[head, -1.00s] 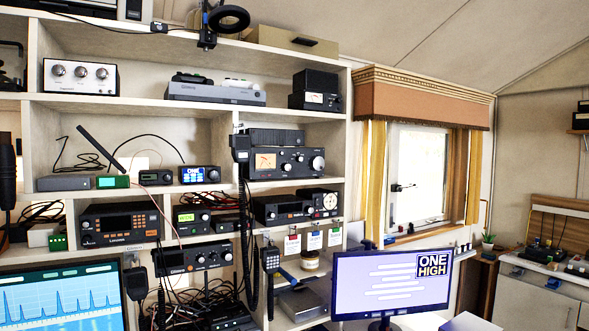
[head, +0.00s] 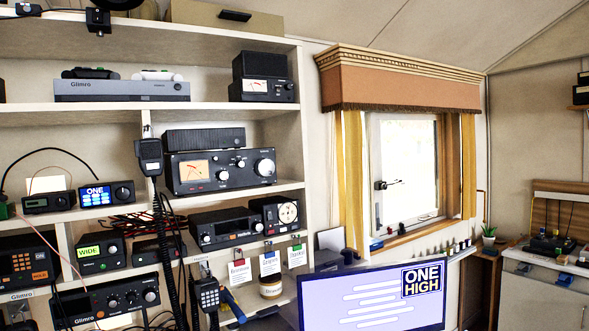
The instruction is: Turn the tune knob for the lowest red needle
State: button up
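A black radio unit (head: 180,187) with a lit orange cross-needle meter (head: 194,170) stands on the middle shelf of the cubbies, left of the picture's middle. A large pale knob (head: 265,167) sits at the right of its front and a smaller pale knob (head: 222,175) sits beside the meter. A little control lies between them. The knob labels and the needle's exact position are too small to read. My gripper is not in view.
A hand microphone (head: 149,157) hangs with its coiled cord just left of the unit. Radios (head: 227,230) and hanging tags (head: 270,264) are below. A monitor (head: 372,297) reading "ONE HIGH" stands in front at the bottom. A window (head: 405,170) is to the right.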

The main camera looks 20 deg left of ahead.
aim_at(222, 175)
jog(key=u, duration=0.15)
jog(key=i, duration=1.5)
jog(key=u, duration=0.75)
